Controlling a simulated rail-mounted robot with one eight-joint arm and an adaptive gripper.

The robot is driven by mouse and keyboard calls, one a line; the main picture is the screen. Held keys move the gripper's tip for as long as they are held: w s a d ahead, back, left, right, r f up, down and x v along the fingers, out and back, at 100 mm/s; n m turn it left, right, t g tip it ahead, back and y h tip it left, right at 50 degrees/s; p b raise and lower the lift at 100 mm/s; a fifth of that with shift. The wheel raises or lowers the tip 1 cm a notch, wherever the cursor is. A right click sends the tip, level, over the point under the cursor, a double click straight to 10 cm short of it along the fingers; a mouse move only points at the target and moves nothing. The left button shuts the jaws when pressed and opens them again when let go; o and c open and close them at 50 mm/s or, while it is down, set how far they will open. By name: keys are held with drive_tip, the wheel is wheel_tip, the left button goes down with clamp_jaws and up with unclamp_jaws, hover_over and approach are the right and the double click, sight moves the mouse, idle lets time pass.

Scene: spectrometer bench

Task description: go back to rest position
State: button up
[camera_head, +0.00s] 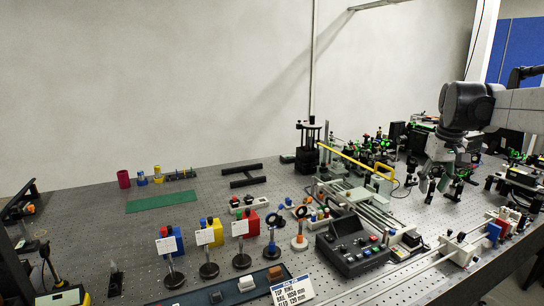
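My gripper (434,189) hangs from my grey arm at the right of the view, pointing down over the perforated bench (100,225). Its two fingers look spread with a gap between them, and I see nothing held there. Dark optics posts stand behind and beside the fingers, so the fingertips are hard to separate from them.
Several optics with green parts (375,150) crowd the bench behind my gripper. A dark control box (352,248) and a long pale rail (400,280) lie in front. Card holders (170,245) on round bases stand left of centre.

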drive_tip(key=s+a+t, duration=0.3)
drive_tip(key=s+a, duration=1.2)
drive_tip(key=s+a+f+t, duration=0.1)
drive_tip(key=s+a+f, duration=0.3)
drive_tip(key=s, duration=0.3)
drive_tip(key=s+a+f+t, duration=0.1)
drive_tip(key=s+a+f, duration=0.4)
drive_tip(key=s, duration=0.3)
drive_tip(key=shift+f+y, duration=0.3)
drive_tip(key=shift+f, duration=0.45)
drive_tip(key=shift+d, duration=0.15)
